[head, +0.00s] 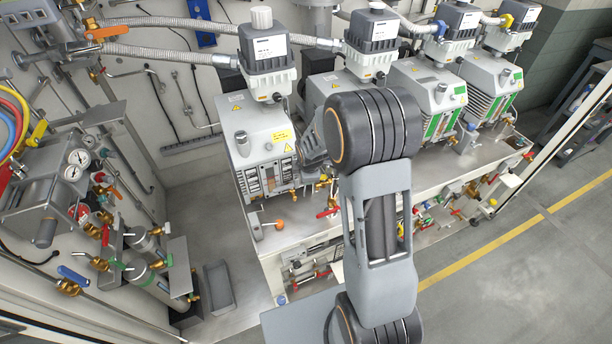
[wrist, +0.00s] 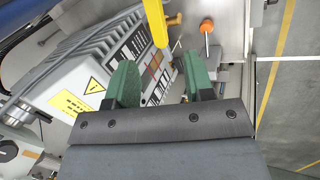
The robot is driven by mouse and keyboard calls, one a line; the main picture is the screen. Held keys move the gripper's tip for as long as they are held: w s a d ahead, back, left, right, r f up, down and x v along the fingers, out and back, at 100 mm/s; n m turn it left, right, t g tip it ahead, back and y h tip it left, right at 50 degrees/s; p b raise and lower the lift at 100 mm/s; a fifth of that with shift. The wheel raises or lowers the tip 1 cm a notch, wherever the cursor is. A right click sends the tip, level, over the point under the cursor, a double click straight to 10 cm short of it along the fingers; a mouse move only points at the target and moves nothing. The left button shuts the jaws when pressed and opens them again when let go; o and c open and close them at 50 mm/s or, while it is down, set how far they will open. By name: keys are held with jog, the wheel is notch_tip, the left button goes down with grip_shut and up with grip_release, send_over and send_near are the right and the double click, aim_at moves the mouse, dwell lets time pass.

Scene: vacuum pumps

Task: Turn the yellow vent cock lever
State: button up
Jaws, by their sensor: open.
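The yellow vent cock lever (wrist: 155,22) shows in the wrist view at the top centre, with a brass fitting (wrist: 174,19) beside it. My gripper (wrist: 159,60) has its two green fingers spread apart with a gap between them. The lever's lower end lies in line with this gap, just beyond the fingertips in the picture. No contact shows, and I cannot tell how deep the lever sits. In the head view my arm covers the gripper, and I cannot make out this lever there for certain.
A grey pump (head: 252,135) with a yellow warning label stands close by; its casing (wrist: 95,75) fills the left of the wrist view. An orange-knobbed lever (wrist: 206,26) stands right of the yellow one. More pumps (head: 430,85) line the bench. Open floor (head: 520,290) lies at right.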

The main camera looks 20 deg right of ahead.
jog(key=shift+v, duration=1.05)
